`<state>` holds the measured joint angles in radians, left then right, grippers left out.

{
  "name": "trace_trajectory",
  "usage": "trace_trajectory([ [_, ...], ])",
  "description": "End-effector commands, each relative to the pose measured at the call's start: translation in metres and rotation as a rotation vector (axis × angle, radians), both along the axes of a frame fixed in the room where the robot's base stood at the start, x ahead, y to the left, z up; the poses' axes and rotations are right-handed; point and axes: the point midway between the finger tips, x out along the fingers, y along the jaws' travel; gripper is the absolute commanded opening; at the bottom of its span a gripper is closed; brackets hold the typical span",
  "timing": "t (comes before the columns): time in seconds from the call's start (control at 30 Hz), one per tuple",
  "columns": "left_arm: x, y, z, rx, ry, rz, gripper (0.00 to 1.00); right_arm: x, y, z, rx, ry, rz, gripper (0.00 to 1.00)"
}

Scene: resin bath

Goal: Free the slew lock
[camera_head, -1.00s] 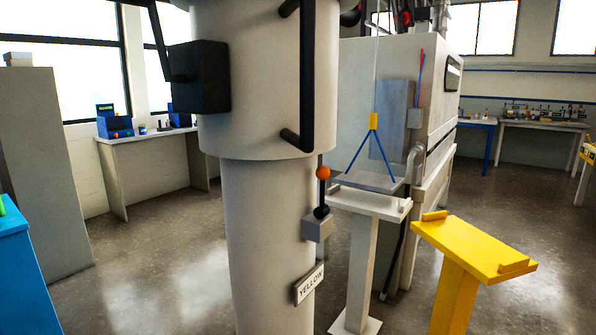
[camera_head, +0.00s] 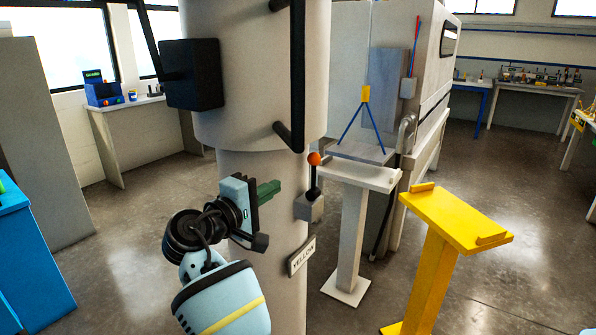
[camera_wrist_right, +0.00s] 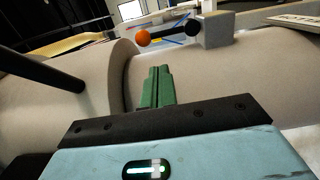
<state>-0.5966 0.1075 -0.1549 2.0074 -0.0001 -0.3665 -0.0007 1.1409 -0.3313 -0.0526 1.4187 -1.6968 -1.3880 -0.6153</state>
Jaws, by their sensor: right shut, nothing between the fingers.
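The slew lock looks to be the small lever with an orange ball (camera_head: 314,158) and black stem, on a grey block (camera_head: 309,207) on the side of the pale column (camera_head: 262,270). The lever stands upright in the head view. The ball also shows in the right wrist view (camera_wrist_right: 143,38), beyond the fingers. My right gripper (camera_head: 268,191) is shut and empty, its green fingers in front of the column, left of the lever and apart from it. The fingers show in the right wrist view (camera_wrist_right: 157,88). My left gripper is not in view.
A black vertical handle (camera_head: 297,75) and a black box (camera_head: 193,74) are above. A grey pedestal (camera_head: 350,240) and yellow stand (camera_head: 455,220) stand to the right, with floor between.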

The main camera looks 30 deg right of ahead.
Motion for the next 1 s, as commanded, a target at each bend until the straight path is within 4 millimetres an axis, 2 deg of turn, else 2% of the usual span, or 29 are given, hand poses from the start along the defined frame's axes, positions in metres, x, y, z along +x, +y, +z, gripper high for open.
trace_trajectory([
  [0.27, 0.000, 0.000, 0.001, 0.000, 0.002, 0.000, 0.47, 0.003, -0.009, 0.000, -0.001, -0.001, 0.000, 0.00],
  [0.7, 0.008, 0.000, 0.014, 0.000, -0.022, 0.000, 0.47, 0.026, -0.074, 0.002, 0.000, -0.003, 0.000, 0.00],
  [1.0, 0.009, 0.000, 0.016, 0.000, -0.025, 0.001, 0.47, 0.033, -0.094, 0.000, 0.000, -0.001, 0.001, 0.00],
])
